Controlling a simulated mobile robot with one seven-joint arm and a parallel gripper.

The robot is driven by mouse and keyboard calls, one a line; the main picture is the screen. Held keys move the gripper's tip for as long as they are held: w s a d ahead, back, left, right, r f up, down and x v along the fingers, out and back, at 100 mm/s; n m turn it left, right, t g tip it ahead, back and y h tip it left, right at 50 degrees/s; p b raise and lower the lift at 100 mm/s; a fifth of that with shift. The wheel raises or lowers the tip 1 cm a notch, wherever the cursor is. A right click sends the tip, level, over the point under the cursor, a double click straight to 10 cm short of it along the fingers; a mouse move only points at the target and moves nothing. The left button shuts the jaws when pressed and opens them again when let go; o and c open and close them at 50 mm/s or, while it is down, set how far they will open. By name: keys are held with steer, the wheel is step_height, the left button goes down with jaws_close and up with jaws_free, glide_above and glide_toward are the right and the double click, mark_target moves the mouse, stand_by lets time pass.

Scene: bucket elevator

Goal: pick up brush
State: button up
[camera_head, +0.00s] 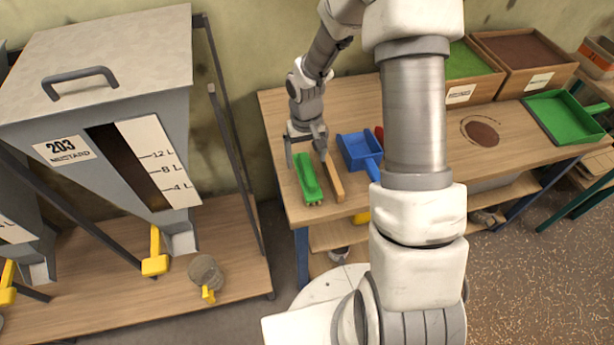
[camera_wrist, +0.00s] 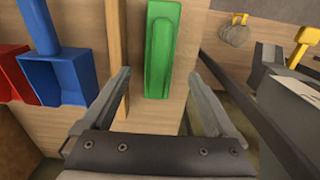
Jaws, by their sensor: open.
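The green brush (camera_head: 309,184) lies on the wooden table near its left front corner, with small brownish tufts at its near end. In the wrist view the brush (camera_wrist: 162,45) is a long green block with a raised ridge, lying between the lines of my two fingers. My gripper (camera_head: 306,158) is open and empty, pointing down at the far end of the brush. In the wrist view the gripper (camera_wrist: 160,76) has its fingers on either side of the brush. I cannot tell how high they are above it.
A wooden stick (camera_head: 334,182) lies close beside the brush. A blue scoop (camera_head: 356,150) and a partly hidden red one (camera_head: 379,132) lie beyond it. Bins (camera_head: 524,60) and a green dustpan-like tray (camera_head: 562,118) stand right. The hopper marked 203 (camera_head: 110,110) stands left.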

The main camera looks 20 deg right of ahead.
mark_target(307, 168)
steer(key=f, duration=0.5)
steer(key=shift+s, duration=0.2)
steer(key=c, duration=1.3)
steer(key=shift+r, duration=0.1)
